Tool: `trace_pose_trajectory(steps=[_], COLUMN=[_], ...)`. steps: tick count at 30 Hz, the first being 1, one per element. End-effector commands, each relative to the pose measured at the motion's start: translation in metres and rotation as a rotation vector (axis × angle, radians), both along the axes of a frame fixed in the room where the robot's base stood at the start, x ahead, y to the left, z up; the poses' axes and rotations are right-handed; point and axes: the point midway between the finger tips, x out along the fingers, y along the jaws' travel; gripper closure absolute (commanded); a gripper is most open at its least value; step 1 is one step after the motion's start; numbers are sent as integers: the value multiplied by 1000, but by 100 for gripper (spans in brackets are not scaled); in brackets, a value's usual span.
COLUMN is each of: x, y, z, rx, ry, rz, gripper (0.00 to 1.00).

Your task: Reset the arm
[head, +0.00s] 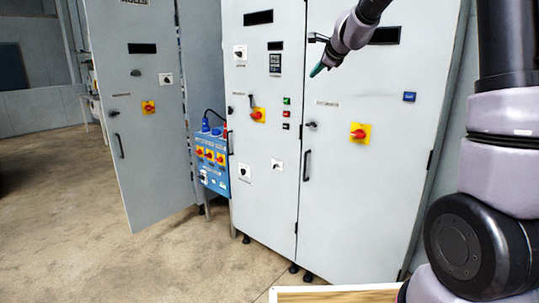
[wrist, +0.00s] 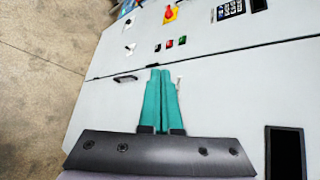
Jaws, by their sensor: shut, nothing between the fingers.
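My gripper (head: 317,70) is high in front of the right-hand grey cabinet door in the head view. In the wrist view, its two green fingers (wrist: 160,75) lie side by side, shut and with nothing between them. The arm comes in from the upper right of the head view. The grey cabinet (head: 270,160) stands behind the gripper, with its two front doors closed. Whether the fingertips touch the cabinet cannot be told.
The right door bears a red-and-yellow switch (head: 360,132) and a black handle (head: 307,165). Another cabinet door (head: 130,185) stands swung out at the left, near a blue socket box (head: 212,160). The concrete floor (head: 60,220) is clear at the left.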

Motion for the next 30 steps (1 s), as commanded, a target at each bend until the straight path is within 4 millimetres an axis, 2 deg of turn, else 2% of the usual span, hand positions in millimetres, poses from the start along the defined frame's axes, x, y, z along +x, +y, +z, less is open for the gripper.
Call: trace_pose_trajectory(steps=[1,3,8,11,15,18,21,24,30], x=[-28,-67,-158,-217,-294,-340,-372,-392,-401], y=[-4,-8,-21,-33,-53,-67,-79,-86,-90], z=[16,27,36,30,10,-7,-23,-33,-39], rx=[-71,-183,-443,-607,-826,-958,-1055,-1113,-1142], ry=[-25,-49,-87,-97,-90,-75,-54,-39,-29], rz=[66,167,387,517,689,792,869,915,941], gripper=[100,100,100,100,100,100,100,100,100])
